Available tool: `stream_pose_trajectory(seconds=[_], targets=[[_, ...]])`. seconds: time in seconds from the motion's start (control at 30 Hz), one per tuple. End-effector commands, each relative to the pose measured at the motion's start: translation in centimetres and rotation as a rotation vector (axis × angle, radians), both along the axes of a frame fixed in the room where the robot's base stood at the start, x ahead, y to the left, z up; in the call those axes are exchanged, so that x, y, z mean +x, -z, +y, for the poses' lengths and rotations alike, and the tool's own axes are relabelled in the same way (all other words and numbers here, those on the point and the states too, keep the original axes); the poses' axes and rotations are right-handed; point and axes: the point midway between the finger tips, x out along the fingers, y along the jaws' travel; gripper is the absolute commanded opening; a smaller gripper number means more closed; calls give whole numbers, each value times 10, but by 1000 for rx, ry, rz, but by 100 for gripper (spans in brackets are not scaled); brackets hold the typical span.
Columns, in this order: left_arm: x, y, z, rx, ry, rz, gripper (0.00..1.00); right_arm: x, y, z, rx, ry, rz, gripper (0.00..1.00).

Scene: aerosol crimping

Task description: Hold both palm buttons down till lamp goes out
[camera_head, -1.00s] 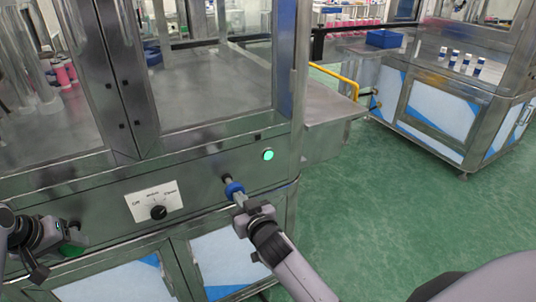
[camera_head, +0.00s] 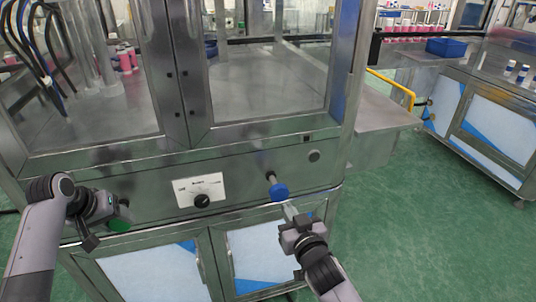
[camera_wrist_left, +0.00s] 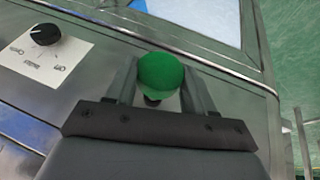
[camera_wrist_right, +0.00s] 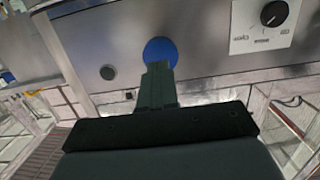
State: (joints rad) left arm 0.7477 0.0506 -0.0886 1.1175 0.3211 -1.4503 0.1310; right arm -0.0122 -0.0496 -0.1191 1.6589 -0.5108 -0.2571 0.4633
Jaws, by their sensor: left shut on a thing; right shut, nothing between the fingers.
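The green palm button (camera_head: 118,226) is on the left of the machine's front panel. My left gripper (camera_head: 122,208) is shut on it; the left wrist view shows the green button (camera_wrist_left: 160,72) between the two fingers. The blue palm button (camera_head: 279,191) sticks out on its stem on the right. My right gripper (camera_head: 290,210) is shut and empty, its fingertips at the blue button, overlapping its edge in the right wrist view (camera_wrist_right: 158,66). I cannot tell whether they touch. The round lamp (camera_head: 314,156) is grey and unlit; it is also grey in the right wrist view (camera_wrist_right: 107,72).
A selector knob (camera_head: 202,200) on a white plate sits between the buttons. Glass doors in metal frames rise above the panel. A yellow rail (camera_head: 392,86) and another cabinet (camera_head: 490,125) with small bottles stand at the right. Green floor between is clear.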

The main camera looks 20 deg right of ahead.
Motion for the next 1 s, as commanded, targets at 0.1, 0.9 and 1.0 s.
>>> stream_pose_trajectory(seconds=[0.1,0.9,1.0], targets=[[4,-5,1,1,-3,-20,23,0,0,0,1,0,0,0],[4,-5,1,1,-3,-18,23,-59,-9,0,1,0,0,0],[4,-4,1,1,-3,-17,83,-59,-9,0,1,0,0,0]])
